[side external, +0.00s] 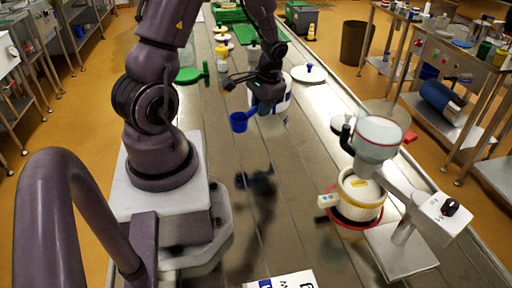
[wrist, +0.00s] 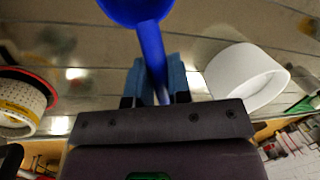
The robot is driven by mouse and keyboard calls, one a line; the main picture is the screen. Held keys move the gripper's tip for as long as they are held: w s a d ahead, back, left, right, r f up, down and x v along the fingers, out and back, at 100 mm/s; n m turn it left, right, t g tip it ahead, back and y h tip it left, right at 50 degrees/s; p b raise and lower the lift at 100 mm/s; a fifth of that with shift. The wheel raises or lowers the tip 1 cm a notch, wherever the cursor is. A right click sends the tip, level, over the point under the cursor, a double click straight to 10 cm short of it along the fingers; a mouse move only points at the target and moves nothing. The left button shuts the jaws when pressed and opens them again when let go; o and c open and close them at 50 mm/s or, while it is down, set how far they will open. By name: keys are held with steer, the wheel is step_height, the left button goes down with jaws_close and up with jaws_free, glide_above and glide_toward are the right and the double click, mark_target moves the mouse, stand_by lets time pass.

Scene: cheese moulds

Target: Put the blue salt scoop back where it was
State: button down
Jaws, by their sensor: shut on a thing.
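The blue salt scoop (side external: 239,121) is held in my gripper (side external: 265,106) above the grey slatted table. In the wrist view the scoop's round bowl (wrist: 137,8) is cut off at the top edge, and its handle (wrist: 152,50) runs down between the two blue fingers of my gripper (wrist: 156,82). The fingers are shut on the handle. The scoop hangs clear of the surface, with a shadow on the table below and to the right of it in the side view.
A white cylinder (wrist: 245,77) stands close to the gripper. A press with a yellow-white mould (side external: 360,187) on a red-rimmed base is at the right. A green scoop-like item (side external: 190,75), yellow bottles and a white lid (side external: 309,73) lie farther back.

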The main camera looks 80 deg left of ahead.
steer(key=f, duration=0.5)
steer(key=shift+w+a, duration=0.15)
steer(key=shift+w, duration=0.05)
steer(key=shift+f, duration=1.9)
steer(key=shift+f, duration=0.1)
steer(key=c, duration=1.1)
jaws_free()
steer(key=shift+o, duration=0.2)
